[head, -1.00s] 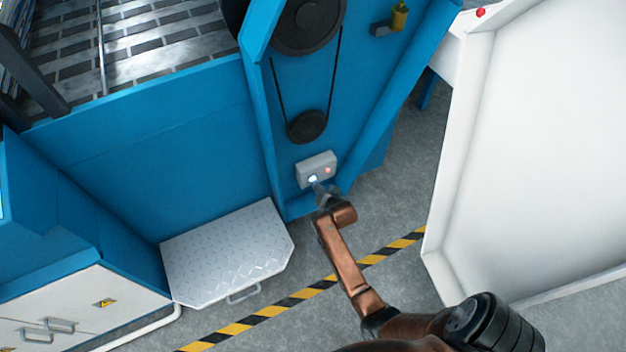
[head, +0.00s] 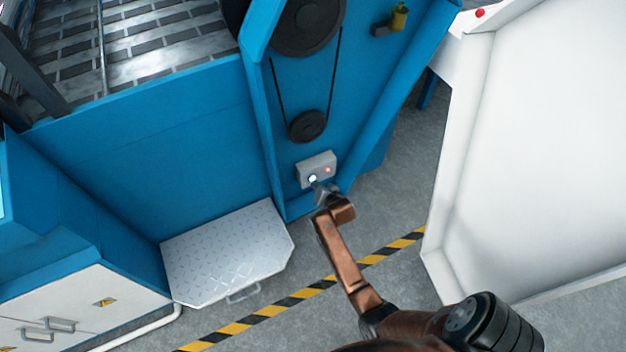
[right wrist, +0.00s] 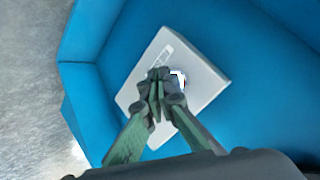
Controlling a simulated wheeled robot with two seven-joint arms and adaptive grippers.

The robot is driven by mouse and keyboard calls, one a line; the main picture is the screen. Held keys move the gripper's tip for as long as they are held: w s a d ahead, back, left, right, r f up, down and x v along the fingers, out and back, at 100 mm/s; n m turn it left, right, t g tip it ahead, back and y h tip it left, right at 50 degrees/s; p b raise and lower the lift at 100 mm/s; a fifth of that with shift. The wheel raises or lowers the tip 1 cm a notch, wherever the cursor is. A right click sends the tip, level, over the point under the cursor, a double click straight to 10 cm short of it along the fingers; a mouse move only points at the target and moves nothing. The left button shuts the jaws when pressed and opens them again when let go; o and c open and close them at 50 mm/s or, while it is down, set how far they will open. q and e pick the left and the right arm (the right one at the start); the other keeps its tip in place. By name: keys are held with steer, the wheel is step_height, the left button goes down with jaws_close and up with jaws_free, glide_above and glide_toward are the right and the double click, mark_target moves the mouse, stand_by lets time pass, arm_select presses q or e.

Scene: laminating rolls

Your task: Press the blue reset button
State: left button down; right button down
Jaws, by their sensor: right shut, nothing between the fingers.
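The blue reset button (head: 313,178) glows bluish white on the left part of a small grey control box (head: 318,163). The box is fixed low on the blue machine panel. My right gripper (head: 319,187) is shut and empty, with its tips right at the button's lower edge. My left gripper is not in view.
A black belt pulley (head: 307,126) is above the box. A white panel (head: 540,150) stands to the right, and a metal step plate (head: 228,250) lies left. Grey floor is free between them.

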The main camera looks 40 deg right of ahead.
steer(key=shift+w+d, duration=0.1)
steer(key=shift+w, duration=0.3)
stand_by(0.8)
steer(key=shift+s+a+p, duration=0.25)
steer(key=shift+s+p, duration=0.4)
steer(key=shift+s, duration=0.2)
steer(key=shift+s, duration=0.1)
